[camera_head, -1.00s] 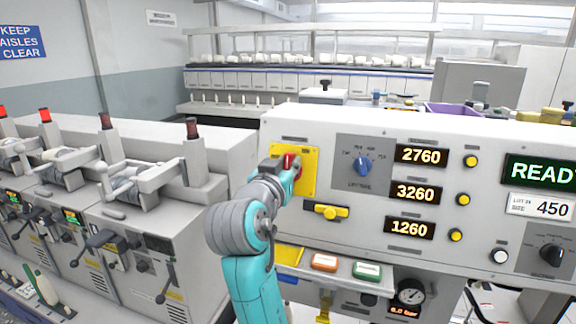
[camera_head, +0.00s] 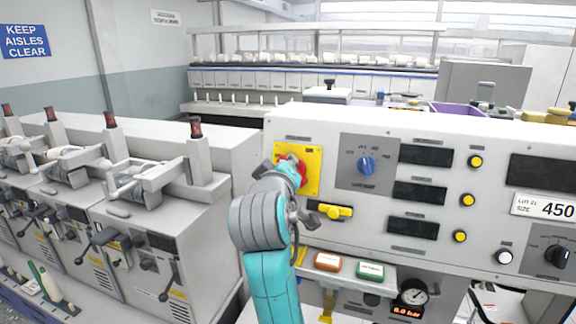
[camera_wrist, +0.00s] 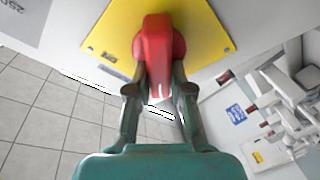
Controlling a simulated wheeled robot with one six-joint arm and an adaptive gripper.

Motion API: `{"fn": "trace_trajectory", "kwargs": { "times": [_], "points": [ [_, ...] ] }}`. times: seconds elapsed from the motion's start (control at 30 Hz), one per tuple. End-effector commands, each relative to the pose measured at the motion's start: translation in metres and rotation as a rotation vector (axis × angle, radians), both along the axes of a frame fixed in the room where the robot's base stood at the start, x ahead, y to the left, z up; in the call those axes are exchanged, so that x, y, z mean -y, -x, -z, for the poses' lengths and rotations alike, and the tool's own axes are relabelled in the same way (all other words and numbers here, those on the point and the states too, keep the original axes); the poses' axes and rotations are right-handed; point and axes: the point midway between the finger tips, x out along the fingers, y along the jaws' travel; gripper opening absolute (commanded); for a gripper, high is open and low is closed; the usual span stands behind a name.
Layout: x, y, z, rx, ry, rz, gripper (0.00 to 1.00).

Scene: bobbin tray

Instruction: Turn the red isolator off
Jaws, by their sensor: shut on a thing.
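The red isolator handle (camera_head: 301,168) sits on a yellow plate (camera_head: 313,181) at the left of the grey control panel. In the wrist view the red handle (camera_wrist: 158,50) stands out from the yellow plate (camera_wrist: 108,30). My gripper (camera_wrist: 160,92) has its two dark green fingers closed on either side of the handle. In the head view my gripper (camera_head: 287,172) and wrist hide part of the handle. The panel displays (camera_head: 426,155) are dark.
Grey machines with levers (camera_head: 165,220) stand at the left.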

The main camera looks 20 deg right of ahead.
Motion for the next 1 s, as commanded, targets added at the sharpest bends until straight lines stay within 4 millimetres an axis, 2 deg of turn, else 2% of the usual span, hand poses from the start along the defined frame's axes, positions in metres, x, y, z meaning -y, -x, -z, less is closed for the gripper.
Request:
{"fn": "trace_trajectory", "kwargs": {
  "times": [0.6, 1.0],
  "points": [
    [-0.005, -0.001, 0.007, -0.31, 0.427, -0.133, 0.0],
    [-0.005, -0.001, 0.01, -0.411, 0.564, -0.175, 0.0]
  ]
}}
